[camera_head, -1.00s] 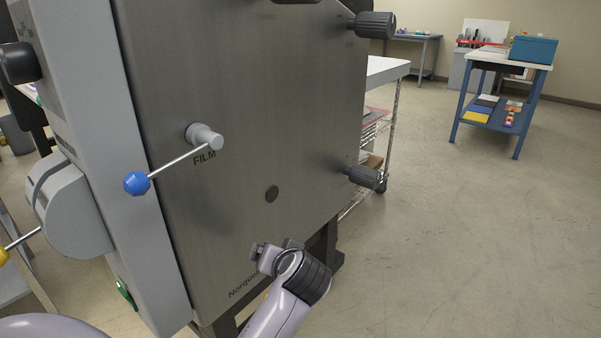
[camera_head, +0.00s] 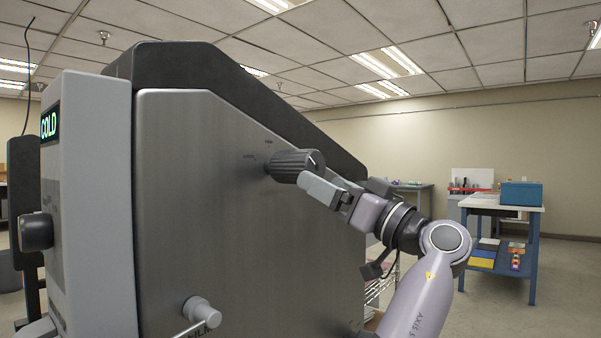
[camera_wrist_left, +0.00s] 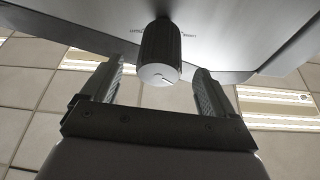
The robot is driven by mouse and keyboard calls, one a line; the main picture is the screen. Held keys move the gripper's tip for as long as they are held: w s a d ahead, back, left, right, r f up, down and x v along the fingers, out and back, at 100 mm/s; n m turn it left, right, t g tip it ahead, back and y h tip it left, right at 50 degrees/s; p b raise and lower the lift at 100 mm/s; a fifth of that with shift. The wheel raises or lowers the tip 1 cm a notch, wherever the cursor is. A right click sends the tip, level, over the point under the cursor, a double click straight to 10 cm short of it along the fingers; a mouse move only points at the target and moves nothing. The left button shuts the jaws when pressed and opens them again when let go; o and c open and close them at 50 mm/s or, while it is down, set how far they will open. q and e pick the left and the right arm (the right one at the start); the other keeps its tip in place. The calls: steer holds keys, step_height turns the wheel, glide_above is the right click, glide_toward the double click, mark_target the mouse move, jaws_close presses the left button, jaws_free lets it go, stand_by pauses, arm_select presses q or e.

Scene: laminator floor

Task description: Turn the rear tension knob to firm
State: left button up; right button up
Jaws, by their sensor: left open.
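A dark ribbed knob (camera_head: 292,165) stands out from the upper part of the machine's brushed metal side panel, with small printed marks around its base, too small to read. Its grey end face has a pointer line, seen in the left wrist view (camera_wrist_left: 160,62). My left gripper (camera_head: 322,188) is at the knob's outer end, its arm rising from the lower right. In the left wrist view its open fingers lie either side of the knob, with a gap on both sides. The far finger is largely hidden in the head view. My right gripper is not in view.
A grey lever hub (camera_head: 203,311) sticks out lower on the panel (camera_head: 190,210). A green COLD display (camera_head: 49,125) and a black knob (camera_head: 36,231) are at the left. A blue bench (camera_head: 500,206) stands far right. The floor before it is clear.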

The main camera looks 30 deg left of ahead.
mark_target(300, 169)
arm_select(q)
steer(key=x, duration=0.7)
steer(key=shift+r, duration=0.2)
steer(key=c, duration=1)
